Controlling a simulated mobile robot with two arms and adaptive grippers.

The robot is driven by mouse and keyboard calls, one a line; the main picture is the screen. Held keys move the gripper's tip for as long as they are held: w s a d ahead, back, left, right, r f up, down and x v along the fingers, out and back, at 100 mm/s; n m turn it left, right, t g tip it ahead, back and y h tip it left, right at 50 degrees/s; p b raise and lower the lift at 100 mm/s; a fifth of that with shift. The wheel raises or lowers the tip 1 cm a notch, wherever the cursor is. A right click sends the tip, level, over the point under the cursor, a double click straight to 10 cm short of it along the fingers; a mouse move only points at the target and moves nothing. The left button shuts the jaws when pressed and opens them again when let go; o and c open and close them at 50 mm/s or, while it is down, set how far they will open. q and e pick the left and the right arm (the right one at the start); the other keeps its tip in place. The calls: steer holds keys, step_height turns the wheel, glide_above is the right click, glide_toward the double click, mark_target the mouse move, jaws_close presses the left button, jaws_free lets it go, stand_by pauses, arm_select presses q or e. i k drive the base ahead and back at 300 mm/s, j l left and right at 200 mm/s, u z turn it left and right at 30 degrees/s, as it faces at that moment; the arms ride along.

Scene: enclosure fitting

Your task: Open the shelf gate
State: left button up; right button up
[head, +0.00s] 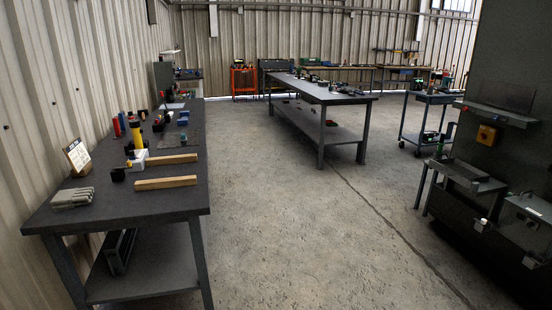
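I cannot make out a shelf gate for certain in the head view. The near left workbench has a lower shelf (150,272) with a dark frame-like object (119,251) standing at its left end. The long middle workbench also has a lower shelf (335,133), open at the near end. Neither of my grippers is in view.
The left workbench (120,203) holds two wooden bars (166,183), a yellow cylinder (137,134) and grey blocks (72,198). A wheeled cart (431,98) and a dark machine (505,75) stand on the right. The concrete floor (290,235) between is clear.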

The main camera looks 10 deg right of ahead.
mark_target(454, 177)
steer(key=i+z, duration=0.35)
steer(key=i, duration=0.2)
steer(key=i+z, duration=0.35)
steer(key=i, duration=0.2)
steer(key=i+j+z, duration=0.3)
steer(key=i, duration=0.25)
